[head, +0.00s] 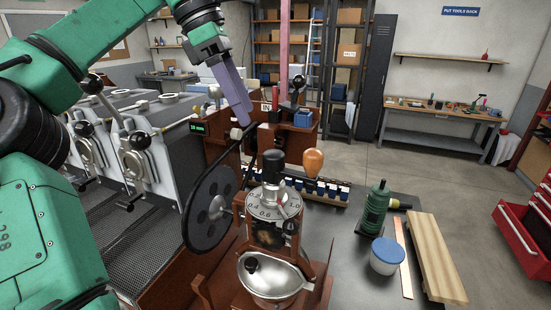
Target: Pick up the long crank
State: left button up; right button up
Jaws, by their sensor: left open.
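My left gripper (241,108) reaches in from the upper left with its purple fingers pointing down, open. The fingers overlap in this view. Their tips are just above a pale knob (236,133) and a dark bar beside the red-brown roaster housing (223,143); I cannot tell whether they touch. I cannot surely pick out the long crank; the pale knob may belong to it. A black wheel (210,208) stands below the fingers, left of a dial (266,205) and a metal bowl (272,275). My right gripper is not in view.
An orange bulb-shaped knob (313,162) stands by a row of small containers (318,190). A green tool (376,207), a blue-lidded jar (387,256) and a wooden board (436,257) are on the right of the dark table (345,260). Grey machines (165,140) stand left.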

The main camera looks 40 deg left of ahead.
aim_at(267, 152)
pick_arm(q)
jog(key=d+f, duration=0.2)
jog(key=s+d+f, duration=0.1)
jog(key=d+f, duration=0.1)
jog(key=shift+d+f, duration=0.15)
jog(key=shift+f, duration=0.1)
jog(key=w+f, duration=0.2)
jog(key=shift+a+f+p, duration=0.2)
jog(key=shift+f+p, duration=0.1)
jog(key=shift+p, duration=0.05)
jog(key=x, duration=0.3)
jog(key=shift+p, duration=0.35)
jog(key=shift+s+d+f, duration=0.1)
jog(key=shift+d+f, duration=0.1)
jog(key=shift+d, duration=0.15)
jog(key=shift+s+d+r, duration=0.1)
jog(key=shift+s+d, duration=0.1)
jog(key=shift+a, duration=0.1)
jog(key=c, duration=0.5)
jog(key=shift+w+a, duration=0.2)
grip_shut()
jog(key=shift+d, duration=0.1)
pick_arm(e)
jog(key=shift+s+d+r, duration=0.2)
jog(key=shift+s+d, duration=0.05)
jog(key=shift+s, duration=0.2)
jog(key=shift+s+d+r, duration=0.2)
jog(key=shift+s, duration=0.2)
